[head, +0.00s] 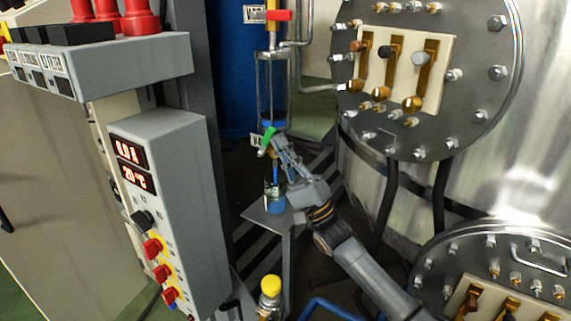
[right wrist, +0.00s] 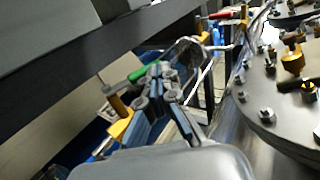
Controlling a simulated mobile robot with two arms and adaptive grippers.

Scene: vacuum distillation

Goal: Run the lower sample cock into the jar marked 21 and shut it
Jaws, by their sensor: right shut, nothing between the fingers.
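The lower sample cock has a green handle (head: 267,140), tilted, below a clear glass cylinder (head: 272,75) with blue liquid at its bottom. The green handle also shows in the right wrist view (right wrist: 128,76), beside my fingertips. My right gripper (head: 277,143) is shut and empty, close against the handle; I cannot tell whether it touches. A glass jar (head: 275,198) with some blue liquid stands under the cock on a small grey stand (head: 262,216). A thin blue streak shows above the jar; I cannot tell if it is flowing liquid. The jar's number is not readable. My left gripper is out of view.
An upper cock with a red handle (head: 281,15) is above the cylinder. A yellow-capped jar (head: 271,286) stands lower, in front. A grey control box (head: 165,200) is at left. A steel vessel with a bolted flange (head: 440,80) and black cables bounds the right.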

